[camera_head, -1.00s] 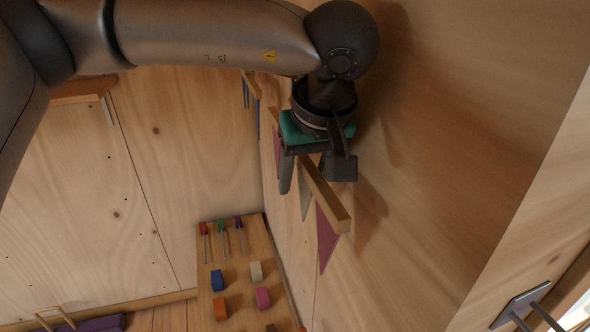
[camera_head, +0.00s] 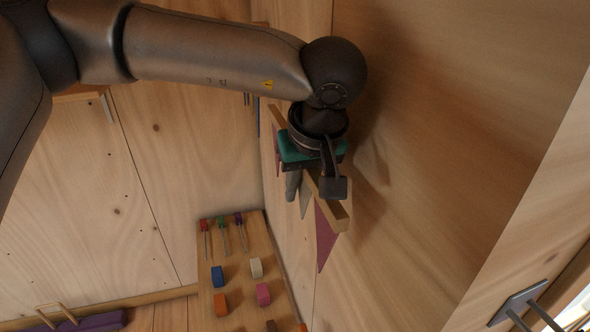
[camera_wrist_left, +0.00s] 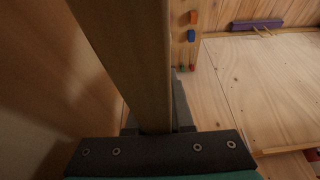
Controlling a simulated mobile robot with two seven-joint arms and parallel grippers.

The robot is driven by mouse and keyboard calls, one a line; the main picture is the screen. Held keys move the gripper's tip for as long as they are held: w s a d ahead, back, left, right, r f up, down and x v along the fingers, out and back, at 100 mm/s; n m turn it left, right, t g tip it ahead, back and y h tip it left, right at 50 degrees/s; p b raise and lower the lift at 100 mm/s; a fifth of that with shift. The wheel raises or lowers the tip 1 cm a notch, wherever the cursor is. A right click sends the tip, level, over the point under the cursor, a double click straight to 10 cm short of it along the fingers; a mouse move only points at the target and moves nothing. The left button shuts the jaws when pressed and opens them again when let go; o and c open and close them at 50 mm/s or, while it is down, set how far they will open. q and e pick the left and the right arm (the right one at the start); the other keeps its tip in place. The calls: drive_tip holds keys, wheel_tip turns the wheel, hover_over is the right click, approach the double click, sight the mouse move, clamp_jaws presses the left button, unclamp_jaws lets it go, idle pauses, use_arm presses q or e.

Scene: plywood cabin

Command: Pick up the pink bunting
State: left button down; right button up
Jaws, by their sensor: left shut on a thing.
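The bunting is a wooden bar with triangular flags hanging from it, along the right-hand plywood wall. Its nearest flag is pink (camera_head: 325,240); a pale flag hangs behind it, partly hidden, and another pink one shows farther back. My left gripper (camera_head: 312,187) is shut on the bunting's bar from above, one finger on each side. In the left wrist view the bar (camera_wrist_left: 130,60) runs up from between the fingers of my left gripper (camera_wrist_left: 158,125). Whether the bar touches the wall cannot be told. My right gripper is not in view.
A wooden board (camera_head: 240,285) with coloured blocks and small tools stands below, in the corner. A purple thing (camera_head: 95,322) lies on the floor at the lower left. A metal bracket (camera_head: 518,303) is at the lower right. The space left of the bunting is open.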

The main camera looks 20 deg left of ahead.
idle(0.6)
use_arm(q)
drive_tip(key=s+a+r+b, duration=0.2)
drive_tip(key=s+a+r, duration=0.5)
drive_tip(key=a, duration=0.4)
drive_tip(key=shift+s+a+r, duration=0.3)
drive_tip(key=shift+s+r, duration=0.1)
drive_tip(key=shift+r, duration=0.1)
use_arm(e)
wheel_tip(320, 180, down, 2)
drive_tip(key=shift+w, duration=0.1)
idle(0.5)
